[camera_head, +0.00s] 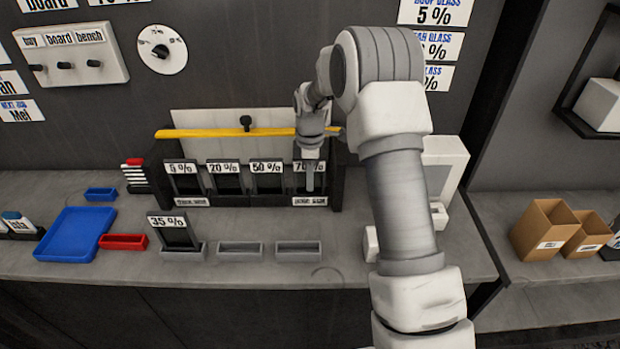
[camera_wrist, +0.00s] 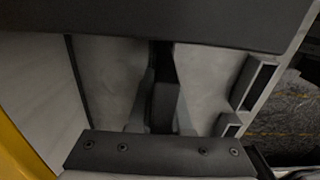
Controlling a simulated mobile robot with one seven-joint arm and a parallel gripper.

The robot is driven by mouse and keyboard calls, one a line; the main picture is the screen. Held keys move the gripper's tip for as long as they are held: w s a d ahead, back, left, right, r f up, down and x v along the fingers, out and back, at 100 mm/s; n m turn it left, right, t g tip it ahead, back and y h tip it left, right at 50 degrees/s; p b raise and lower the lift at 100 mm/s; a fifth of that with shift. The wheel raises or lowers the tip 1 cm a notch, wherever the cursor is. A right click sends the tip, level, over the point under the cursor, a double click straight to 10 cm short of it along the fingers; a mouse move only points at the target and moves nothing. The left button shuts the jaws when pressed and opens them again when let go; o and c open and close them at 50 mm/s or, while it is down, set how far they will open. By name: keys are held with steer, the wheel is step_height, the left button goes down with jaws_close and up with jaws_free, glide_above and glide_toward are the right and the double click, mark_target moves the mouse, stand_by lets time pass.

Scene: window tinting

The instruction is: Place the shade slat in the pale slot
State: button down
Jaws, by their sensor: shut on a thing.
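My gripper (camera_head: 311,178) is at the right end of the dark shade rack (camera_head: 336,195), its fingers pointing down. It is shut on a dark shade slat (camera_head: 322,183) whose label, partly hidden by my fingers, seems to read 70 %. In the wrist view the slat (camera_wrist: 164,98) shows as a narrow dark edge between my fingers (camera_wrist: 160,118). Slats marked 5 % (camera_head: 184,185), 20 % (camera_head: 224,184) and 50 % (camera_head: 267,184) stand to the left in the rack. Which slot is the pale one I cannot read; my gripper hides the held slat's seating.
A 35 % slat (camera_head: 174,236) stands in a grey holder in front of the rack. Two grey holders (camera_head: 240,252) (camera_head: 298,251) beside it look empty. A yellow bar (camera_head: 225,133) runs above the rack. A blue tray (camera_head: 73,236) and red tray (camera_head: 123,242) lie left.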

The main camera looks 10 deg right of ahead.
steer(key=shift+f, duration=0.1)
steer(key=c, duration=0.8)
jaws_free()
steer(key=shift+c, duration=0.2)
step_height(320, 180, up, 12)
steer(key=shift+r, duration=0.15)
steer(key=s+r+m+t, duration=0.3)
steer(key=s+r+m, duration=0.5)
steer(key=s+r, duration=0.7)
steer(key=s+f+m+t, duration=0.2)
steer(key=s+m, duration=0.5)
steer(key=s, duration=1.1)
steer(key=shift+s+f+m+t, duration=0.15)
steer(key=shift+f+m+t, duration=0.15)
steer(key=shift+f+m, duration=0.1)
